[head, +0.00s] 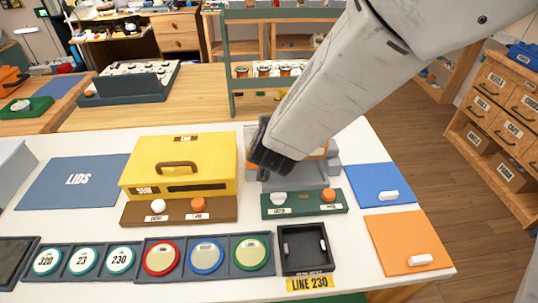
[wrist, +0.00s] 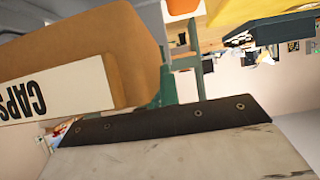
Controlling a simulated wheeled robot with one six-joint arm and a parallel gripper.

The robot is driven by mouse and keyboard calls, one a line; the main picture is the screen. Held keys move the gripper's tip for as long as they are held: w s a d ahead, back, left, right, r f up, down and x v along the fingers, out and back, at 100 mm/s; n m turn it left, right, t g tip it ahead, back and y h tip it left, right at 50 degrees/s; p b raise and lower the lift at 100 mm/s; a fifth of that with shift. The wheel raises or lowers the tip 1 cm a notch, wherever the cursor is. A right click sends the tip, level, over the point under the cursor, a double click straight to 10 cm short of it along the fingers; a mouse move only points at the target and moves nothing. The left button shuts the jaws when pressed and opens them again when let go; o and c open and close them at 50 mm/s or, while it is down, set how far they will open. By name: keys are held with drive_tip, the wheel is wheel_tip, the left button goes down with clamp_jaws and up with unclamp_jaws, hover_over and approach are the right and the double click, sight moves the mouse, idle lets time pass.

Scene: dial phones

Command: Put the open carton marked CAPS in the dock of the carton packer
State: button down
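The brown carton marked CAPS (wrist: 80,45) fills the upper left of the wrist view, its white label upside down there. In the head view only a brown and white sliver (head: 319,152) shows past my arm, likely the carton. My gripper (head: 268,158) is a dark end over the grey machine (head: 300,178), which looks like the carton packer with its dock. In the wrist view a dark bolted part of my gripper lies just below the carton. Its fingertips, any grip on the carton, and whether the carton sits in the dock are hidden.
A green control base (head: 303,203) with white and orange knobs fronts the machine. A yellow box (head: 180,155) stands left. Blue (head: 380,180) and orange (head: 400,232) pads lie right. A black tray (head: 306,262) sits in front. A green rack (head: 232,62) with jars stands behind.

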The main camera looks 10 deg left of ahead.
wheel_tip(320, 180, down, 8)
drive_tip(key=shift+f, duration=0.25)
drive_tip(key=shift+f, duration=0.15)
drive_tip(key=c, duration=1.9)
unclamp_jaws()
drive_tip(key=shift+c, duration=0.2)
